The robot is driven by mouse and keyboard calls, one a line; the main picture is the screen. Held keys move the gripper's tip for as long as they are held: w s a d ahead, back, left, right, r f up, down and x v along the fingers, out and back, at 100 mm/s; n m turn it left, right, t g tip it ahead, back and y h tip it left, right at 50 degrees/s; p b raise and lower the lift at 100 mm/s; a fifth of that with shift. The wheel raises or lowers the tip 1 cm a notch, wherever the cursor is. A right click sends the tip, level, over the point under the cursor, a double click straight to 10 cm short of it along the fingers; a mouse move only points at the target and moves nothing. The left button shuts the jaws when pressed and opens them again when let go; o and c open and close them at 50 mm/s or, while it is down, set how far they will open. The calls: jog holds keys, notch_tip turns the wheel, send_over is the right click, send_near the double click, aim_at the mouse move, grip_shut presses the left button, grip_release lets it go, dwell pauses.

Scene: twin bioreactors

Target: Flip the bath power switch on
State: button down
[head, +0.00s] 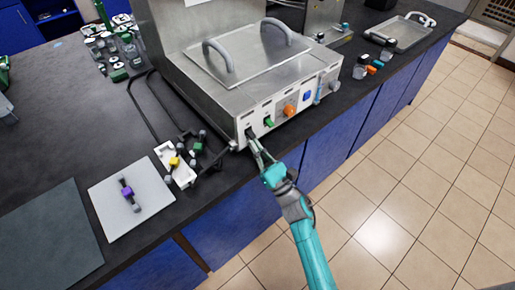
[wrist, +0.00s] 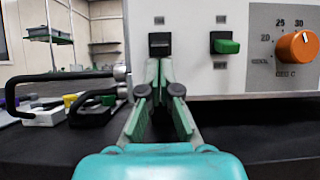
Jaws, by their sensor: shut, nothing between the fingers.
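The steel water bath (head: 255,75) stands on the dark bench, with a white control panel on its front. A black switch (wrist: 159,44) sits at the panel's left end, and a green switch (wrist: 225,45) is to its right. I cannot read which one is the power switch. My gripper (wrist: 160,70) is shut and empty, its fingertips just below the black switch and close to the panel. Whether they touch it cannot be told. In the head view my gripper (head: 254,143) reaches the panel's left end from the front; its fingers partly cover that area.
An orange dial (wrist: 298,46) is right of the green switch. A blue knob (head: 307,96) is further right. A white power strip (head: 176,165) with black cables lies left of the bath. A pale plate (head: 130,208) is further left. The tiled floor in front is clear.

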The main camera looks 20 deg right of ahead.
jog(key=shift+s+d+r, duration=0.1)
jog(key=shift+s+r, duration=0.2)
jog(key=shift+r, duration=0.1)
dwell(0.5)
jog(key=shift+s+r, duration=0.1)
jog(key=shift+s+d+r, duration=0.1)
jog(key=shift+s+r, duration=0.2)
jog(key=shift+r, duration=0.4)
